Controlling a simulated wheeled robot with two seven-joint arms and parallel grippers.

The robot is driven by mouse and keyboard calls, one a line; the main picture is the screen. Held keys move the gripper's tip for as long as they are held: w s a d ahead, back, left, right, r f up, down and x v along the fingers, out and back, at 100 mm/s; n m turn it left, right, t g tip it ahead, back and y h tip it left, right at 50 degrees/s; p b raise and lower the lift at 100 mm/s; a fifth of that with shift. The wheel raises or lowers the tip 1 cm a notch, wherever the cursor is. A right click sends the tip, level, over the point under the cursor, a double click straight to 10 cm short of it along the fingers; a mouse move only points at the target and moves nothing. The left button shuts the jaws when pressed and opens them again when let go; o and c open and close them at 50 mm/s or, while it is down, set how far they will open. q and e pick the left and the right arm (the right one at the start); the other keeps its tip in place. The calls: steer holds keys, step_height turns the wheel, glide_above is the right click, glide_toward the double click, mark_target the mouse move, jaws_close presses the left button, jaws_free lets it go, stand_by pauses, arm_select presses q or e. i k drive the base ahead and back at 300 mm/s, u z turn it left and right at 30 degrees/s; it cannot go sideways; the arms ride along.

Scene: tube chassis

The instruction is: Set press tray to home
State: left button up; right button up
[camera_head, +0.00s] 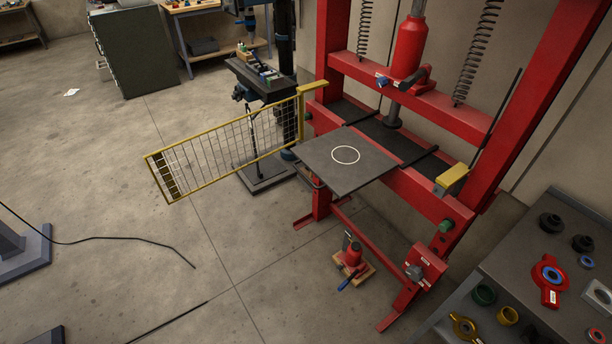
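The press tray (342,178) is a flat dark grey plate with a white ring marked on it. It sticks out from the front of the red press frame (405,177), at its left-middle part. Dark rails run from the tray back over the press bed (375,127). The press ram (393,115) hangs above the bed, behind the tray. Neither of my grippers shows in the head view.
A yellow mesh guard (225,150) stands swung out to the left of the press. A small red jack (352,254) sits on the floor below. A bench (540,260) with loose parts is at right. Dark cables lie on the floor; its centre is otherwise clear.

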mark_target(343, 161)
steer(key=z, duration=2.7)
steer(key=i, duration=0.75)
steer(key=u, duration=2.05)
